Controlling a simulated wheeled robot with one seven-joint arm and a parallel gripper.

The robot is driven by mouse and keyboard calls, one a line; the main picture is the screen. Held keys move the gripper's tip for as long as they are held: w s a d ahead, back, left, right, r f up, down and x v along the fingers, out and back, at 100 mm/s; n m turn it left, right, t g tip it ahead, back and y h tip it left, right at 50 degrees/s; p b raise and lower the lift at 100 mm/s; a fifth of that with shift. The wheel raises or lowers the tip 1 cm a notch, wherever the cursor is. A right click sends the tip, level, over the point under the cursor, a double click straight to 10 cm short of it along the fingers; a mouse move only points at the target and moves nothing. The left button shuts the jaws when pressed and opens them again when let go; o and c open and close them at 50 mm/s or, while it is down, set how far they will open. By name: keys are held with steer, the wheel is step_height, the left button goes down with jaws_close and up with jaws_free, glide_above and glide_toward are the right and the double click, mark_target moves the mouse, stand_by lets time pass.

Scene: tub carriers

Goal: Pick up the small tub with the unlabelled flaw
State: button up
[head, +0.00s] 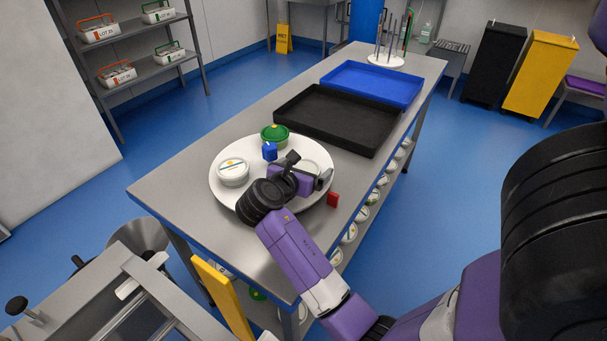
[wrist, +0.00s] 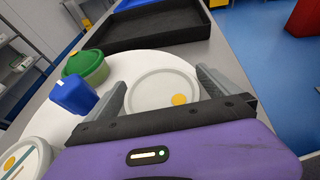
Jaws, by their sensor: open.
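A round white board (head: 225,192) on the steel table carries three small tubs. One pale tub with a white lid and an orange dot (wrist: 165,90) lies between my gripper's fingers; it is partly hidden in the head view (head: 309,167). My gripper (wrist: 158,84) is open, with a finger on either side of this tub; contact cannot be told. A second white-lidded tub (head: 233,172) stands at the left; in the wrist view (wrist: 27,160) its lid shows a yellow dot and a dark streak. A green-lidded tub (head: 274,135) stands at the back.
A blue block (head: 270,151) stands between the tubs, close to my gripper's left finger. A red block (head: 333,199) is at the board's right edge. A black tray (head: 335,120) and a blue tray (head: 370,84) lie farther back. The table's near left is clear.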

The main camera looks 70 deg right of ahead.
steer(key=shift+s+d+f, duration=0.1)
steer(key=shift+d+f, duration=0.05)
steer(key=shift+d, duration=0.15)
steer(key=c, duration=1.5)
steer(key=shift+c, duration=0.2)
